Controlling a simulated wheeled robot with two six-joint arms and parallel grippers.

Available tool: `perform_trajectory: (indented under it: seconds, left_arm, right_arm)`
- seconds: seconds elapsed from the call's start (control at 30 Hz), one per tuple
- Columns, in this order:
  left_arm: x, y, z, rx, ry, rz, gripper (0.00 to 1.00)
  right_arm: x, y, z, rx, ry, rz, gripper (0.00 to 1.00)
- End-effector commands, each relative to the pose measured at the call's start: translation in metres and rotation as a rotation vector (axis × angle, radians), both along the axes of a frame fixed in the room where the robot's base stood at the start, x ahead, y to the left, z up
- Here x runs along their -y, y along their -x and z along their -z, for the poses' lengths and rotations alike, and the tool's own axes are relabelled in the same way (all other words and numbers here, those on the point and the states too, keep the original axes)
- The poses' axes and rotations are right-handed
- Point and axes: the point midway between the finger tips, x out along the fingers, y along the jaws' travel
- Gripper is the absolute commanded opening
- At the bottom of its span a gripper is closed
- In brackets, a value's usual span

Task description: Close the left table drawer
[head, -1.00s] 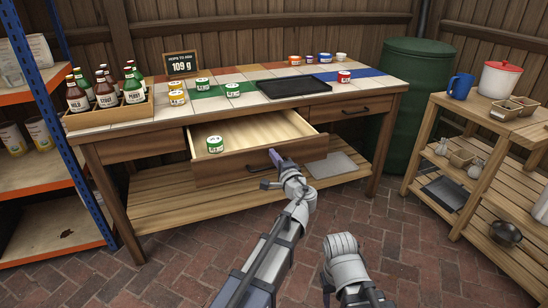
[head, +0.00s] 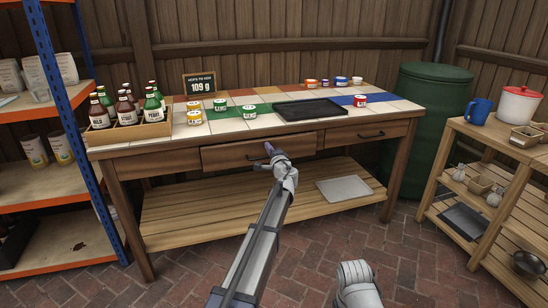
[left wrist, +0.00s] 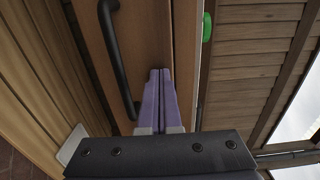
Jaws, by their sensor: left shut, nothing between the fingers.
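The left table drawer (head: 240,154) is pushed in, its wooden front about level with the table's front face in the head view. Its dark bar handle (head: 262,157) also shows in the left wrist view (left wrist: 116,55). My left gripper (head: 269,148) is shut and empty, its purple fingers against or very close to the drawer front, just right of the handle's middle. The fingers also show in the left wrist view (left wrist: 160,98). The drawer's inside is hidden. My right arm's end (head: 357,278) is low at the bottom edge; its fingers are not seen.
The tiled table top holds a bottle crate (head: 130,133), several small tins, a black tray (head: 310,109) and a sign (head: 199,83). The right drawer (head: 368,133) is shut. A shelf rack (head: 50,195) stands left, a wooden side table (head: 490,140) right.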

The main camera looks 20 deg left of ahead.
Motion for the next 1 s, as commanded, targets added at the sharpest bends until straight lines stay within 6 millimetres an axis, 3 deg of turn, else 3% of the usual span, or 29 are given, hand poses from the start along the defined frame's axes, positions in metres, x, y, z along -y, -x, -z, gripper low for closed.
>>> perform_trajectory:
  seconds: [0.1,0.3,1.0]
  left_arm:
    - [-0.012,-0.019,0.0,0.0,0.0,-0.001,0.0]
    - [-0.022,-0.033,0.0,0.0,0.0,0.0,0.0]
    - [-0.027,-0.04,-0.001,0.001,-0.004,0.0,0.0]
  right_arm:
    - [0.0,0.0,0.0,0.0,0.0,0.0,0.5]
    - [0.0,0.0,0.0,0.0,0.0,0.0,0.5]
    - [0.0,0.0,-0.001,0.0,0.0,0.0,0.5]
